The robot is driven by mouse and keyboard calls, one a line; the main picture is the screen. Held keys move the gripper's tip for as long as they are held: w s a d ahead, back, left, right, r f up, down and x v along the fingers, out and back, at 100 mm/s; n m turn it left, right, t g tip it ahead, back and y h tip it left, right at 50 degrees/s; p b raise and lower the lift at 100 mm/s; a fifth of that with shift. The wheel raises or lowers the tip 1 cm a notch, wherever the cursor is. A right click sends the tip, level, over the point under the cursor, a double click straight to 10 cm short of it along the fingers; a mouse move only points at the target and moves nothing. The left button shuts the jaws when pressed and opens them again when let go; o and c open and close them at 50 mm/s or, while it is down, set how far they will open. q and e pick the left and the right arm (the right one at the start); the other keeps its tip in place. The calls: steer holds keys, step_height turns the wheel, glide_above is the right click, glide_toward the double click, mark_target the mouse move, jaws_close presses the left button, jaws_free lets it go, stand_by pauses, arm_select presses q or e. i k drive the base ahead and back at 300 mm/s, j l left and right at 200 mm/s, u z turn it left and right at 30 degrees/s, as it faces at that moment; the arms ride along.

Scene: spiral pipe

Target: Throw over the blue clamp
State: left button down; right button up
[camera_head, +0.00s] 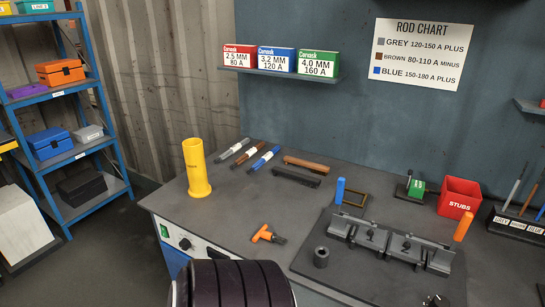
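The blue clamp shows as a blue handle (340,190) at the back left of the dark fixture plate (330,270). The handle stands about upright; its small mechanism below is too small to make out. A matching orange handle (463,226) stands at the right end of the fixture, leaning slightly right. Between them is a grey angled rail (390,244) with stations marked 1 and 2. A short grey pipe piece (321,257) stands on the plate in front of the rail.
A yellow cylinder (196,168), several rods, an orange-handled tool (266,234) and a red STUBS box (459,197) are on the grey bench (225,225). A rod rack (515,222) stands at right. The bench left of the fixture is mostly clear.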

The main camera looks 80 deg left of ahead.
mark_target(342, 181)
steer(key=j+u, duration=0.35)
steer(key=j, duration=0.25)
steer(key=j+u, duration=0.35)
steer(key=j, duration=0.2)
steer(key=i+j+u, duration=0.2)
steer(key=j+u, duration=0.15)
steer(key=j, duration=0.2)
steer(key=k+l+z, duration=0.1)
steer(key=k+l, duration=0.4)
